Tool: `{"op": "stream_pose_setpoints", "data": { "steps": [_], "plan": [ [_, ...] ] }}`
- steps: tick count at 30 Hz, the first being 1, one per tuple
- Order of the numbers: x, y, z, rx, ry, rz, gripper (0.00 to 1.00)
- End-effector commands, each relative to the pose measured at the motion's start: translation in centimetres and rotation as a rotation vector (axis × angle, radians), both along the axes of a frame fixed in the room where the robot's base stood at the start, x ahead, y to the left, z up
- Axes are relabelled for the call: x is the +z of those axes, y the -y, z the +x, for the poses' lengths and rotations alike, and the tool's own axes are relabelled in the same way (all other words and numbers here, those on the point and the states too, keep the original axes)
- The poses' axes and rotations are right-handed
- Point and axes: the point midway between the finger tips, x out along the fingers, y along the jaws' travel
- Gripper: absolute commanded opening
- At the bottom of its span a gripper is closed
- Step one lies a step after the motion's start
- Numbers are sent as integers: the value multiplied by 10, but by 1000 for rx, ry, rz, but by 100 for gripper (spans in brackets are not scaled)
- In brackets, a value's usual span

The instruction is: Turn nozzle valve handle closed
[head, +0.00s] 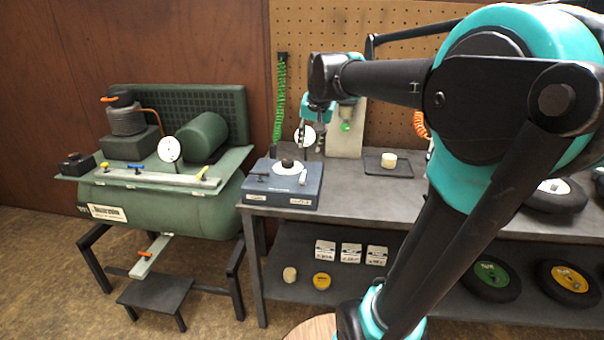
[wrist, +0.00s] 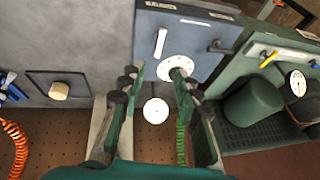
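A blue-grey control box (head: 283,183) sits on the left end of the bench. It has a black T-shaped handle (head: 259,176) on the left, a dark knob (head: 287,163) on a white dial, and a white lever (head: 303,177) on the right. The wrist view shows them upside down: white lever (wrist: 160,42), white dial (wrist: 174,68), black handle (wrist: 220,47). The labels are too small to read, so I cannot tell which one is the nozzle valve handle. My gripper (wrist: 157,75) is open and empty, its fingers spread near the box's back edge; it also shows in the head view (head: 315,125).
A green compressor tank (head: 165,205) with gauge and small valves stands left of the bench. A round white gauge (head: 305,136) and green coiled hose (head: 280,95) are behind the box. A black tray (head: 400,170) holds a cream cylinder. Wheels and small boxes fill the lower shelf.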

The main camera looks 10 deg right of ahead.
Motion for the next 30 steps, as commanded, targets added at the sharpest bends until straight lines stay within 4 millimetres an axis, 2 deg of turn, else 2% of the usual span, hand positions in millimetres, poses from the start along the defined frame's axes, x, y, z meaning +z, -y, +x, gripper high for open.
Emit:
{"op": "stream_pose_setpoints", "data": {
  "steps": [5,21,30],
  "plan": [
    [-23,-1,11,1,0,0,33],
    [-119,-7,55,1,0,0,33],
    [-149,-9,69,1,0,0,33]
  ]
}}
